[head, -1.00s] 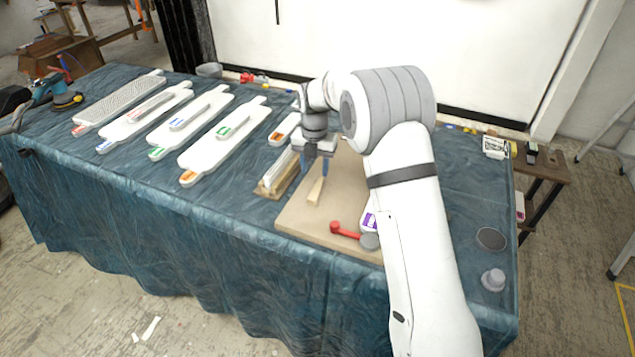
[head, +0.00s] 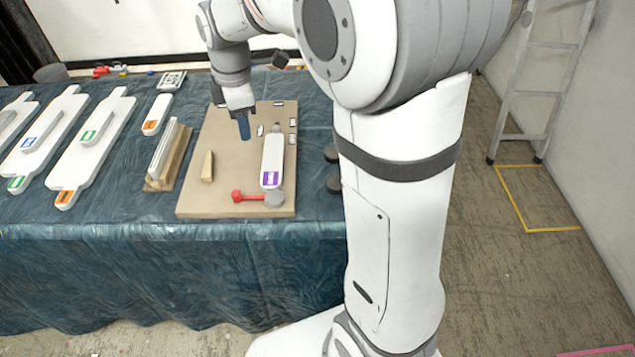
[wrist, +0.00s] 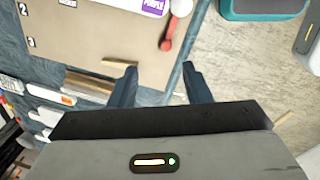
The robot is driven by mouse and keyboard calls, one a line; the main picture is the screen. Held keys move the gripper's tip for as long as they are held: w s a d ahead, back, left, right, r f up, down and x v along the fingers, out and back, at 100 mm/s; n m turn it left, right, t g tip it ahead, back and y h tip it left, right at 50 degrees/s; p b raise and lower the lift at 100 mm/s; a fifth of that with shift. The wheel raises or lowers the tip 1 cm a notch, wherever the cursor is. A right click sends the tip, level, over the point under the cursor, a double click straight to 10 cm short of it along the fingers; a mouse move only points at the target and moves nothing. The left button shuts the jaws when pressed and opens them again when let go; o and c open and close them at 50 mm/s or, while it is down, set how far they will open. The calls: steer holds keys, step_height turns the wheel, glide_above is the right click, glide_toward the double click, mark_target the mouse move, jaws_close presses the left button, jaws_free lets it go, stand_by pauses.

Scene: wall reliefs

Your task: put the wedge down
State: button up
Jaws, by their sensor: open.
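The wedge (head: 207,166) is a small pale wooden piece. It lies on the left part of the tan board (head: 225,195), with nothing holding it. It also shows in the wrist view (wrist: 120,63), near the left fingertip. My gripper (head: 244,130) has dark blue fingers and is above the board, to the right of and beyond the wedge, apart from it. In the wrist view the two fingers (wrist: 158,82) stand wide apart with nothing between them.
A purple-labelled white piece (head: 271,160) and a red-handled tool (head: 258,197) are on the board's right side. A wooden holder with pale bars (head: 168,155) stands left of the board. Several white paddles with coloured labels lie further left.

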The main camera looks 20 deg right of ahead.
steer(key=s+d+m, duration=0.4)
steer(key=s+m, duration=0.5)
steer(key=s, duration=0.1)
steer(key=s+d+f+m+t, duration=0.1)
steer(key=s+d+m, duration=0.3)
steer(key=s+m, duration=0.5)
steer(key=shift+s+d+t, duration=0.25)
steer(key=shift+s+t, duration=0.05)
steer(key=shift+s, duration=0.9)
